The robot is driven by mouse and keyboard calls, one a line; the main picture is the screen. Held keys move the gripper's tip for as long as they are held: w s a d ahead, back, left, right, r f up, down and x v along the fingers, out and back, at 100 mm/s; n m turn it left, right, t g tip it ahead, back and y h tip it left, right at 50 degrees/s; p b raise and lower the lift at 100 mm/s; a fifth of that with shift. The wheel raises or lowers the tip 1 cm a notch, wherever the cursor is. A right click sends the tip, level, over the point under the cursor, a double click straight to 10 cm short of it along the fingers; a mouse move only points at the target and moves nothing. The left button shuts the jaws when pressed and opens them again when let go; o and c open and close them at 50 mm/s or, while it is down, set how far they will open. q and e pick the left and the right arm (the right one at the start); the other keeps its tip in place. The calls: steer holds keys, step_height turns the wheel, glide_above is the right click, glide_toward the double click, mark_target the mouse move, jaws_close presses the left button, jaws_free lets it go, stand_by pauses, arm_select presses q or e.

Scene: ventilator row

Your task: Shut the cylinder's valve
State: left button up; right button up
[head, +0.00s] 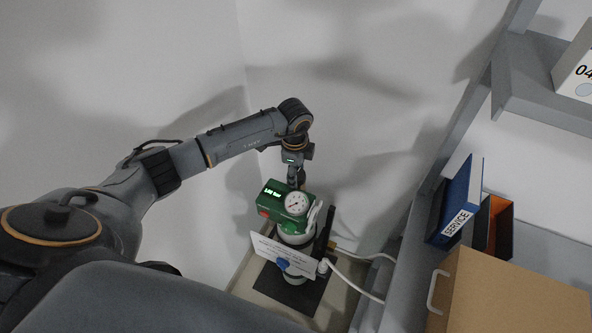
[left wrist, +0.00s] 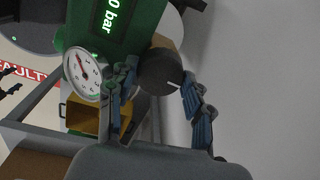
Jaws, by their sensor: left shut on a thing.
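The cylinder (head: 293,238) stands upright by the wall in the head view, with a green head carrying a lit display (head: 272,194) and a round white gauge (head: 296,203). The gauge shows close up in the left wrist view (left wrist: 83,73), where the display's end reads "0 bar". A dark round valve knob (left wrist: 160,72) sticks out of the green head there. My left gripper (left wrist: 160,98) has its blue-padded fingers on either side of this knob and is shut on it. In the head view the left gripper (head: 297,181) is behind the green head, its fingertips mostly hidden. My right gripper is out of view.
A white hose (head: 345,278) runs right. A grey shelf holds a blue "SERVICE" binder (head: 462,205), an orange-lined box (head: 499,228) and a cardboard box (head: 510,295).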

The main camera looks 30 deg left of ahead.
arm_select(q)
steer(key=shift+n, duration=0.4)
steer(key=o, duration=1.2)
steer(key=shift+c, duration=0.2)
steer(key=shift+m, duration=0.3)
